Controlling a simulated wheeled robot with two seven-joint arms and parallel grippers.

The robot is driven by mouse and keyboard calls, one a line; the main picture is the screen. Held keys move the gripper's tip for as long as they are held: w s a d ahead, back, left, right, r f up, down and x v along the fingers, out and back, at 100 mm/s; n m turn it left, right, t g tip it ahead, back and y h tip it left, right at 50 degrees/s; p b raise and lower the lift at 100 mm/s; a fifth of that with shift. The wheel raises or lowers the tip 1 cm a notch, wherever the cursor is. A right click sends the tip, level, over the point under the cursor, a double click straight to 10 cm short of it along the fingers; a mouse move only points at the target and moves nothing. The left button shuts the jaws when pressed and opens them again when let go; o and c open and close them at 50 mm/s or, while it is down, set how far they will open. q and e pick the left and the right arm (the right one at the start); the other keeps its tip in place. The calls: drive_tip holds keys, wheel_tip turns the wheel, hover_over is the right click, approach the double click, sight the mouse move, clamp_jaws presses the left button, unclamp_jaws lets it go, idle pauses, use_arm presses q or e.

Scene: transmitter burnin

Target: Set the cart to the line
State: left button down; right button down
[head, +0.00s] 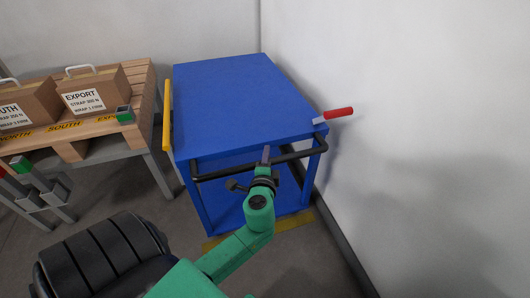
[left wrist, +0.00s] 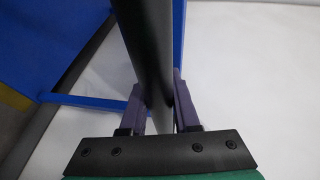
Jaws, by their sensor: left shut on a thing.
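The blue cart (head: 240,100) stands in the corner against the white wall, with a flat, empty top. A black handle bar (head: 225,174) runs across its near side. A red-tipped lever (head: 338,113) sticks out at its right near corner. My left gripper (head: 265,158) is shut on the handle bar. In the left wrist view the dark bar (left wrist: 150,50) passes between the two purple fingers of my left gripper (left wrist: 161,100). A yellow line (head: 290,222) on the floor shows at the cart's near foot, partly hidden by my arm. My right gripper is out of view.
A wooden-topped table (head: 75,150) stands left of the cart, with a box marked EXPORT (head: 95,92) and another box (head: 25,105) on it. A yellow bar (head: 167,115) stands along the cart's left side. The white wall (head: 430,150) closes off the right side.

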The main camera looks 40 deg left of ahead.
use_arm(q)
drive_tip(key=c, duration=0.8)
unclamp_jaws()
drive_tip(key=shift+o, duration=0.7)
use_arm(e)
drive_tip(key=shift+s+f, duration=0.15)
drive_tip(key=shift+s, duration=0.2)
use_arm(q)
drive_tip(key=v, duration=1.4)
drive_tip(key=shift+s+d, duration=0.2)
drive_tip(key=shift+d, duration=0.05)
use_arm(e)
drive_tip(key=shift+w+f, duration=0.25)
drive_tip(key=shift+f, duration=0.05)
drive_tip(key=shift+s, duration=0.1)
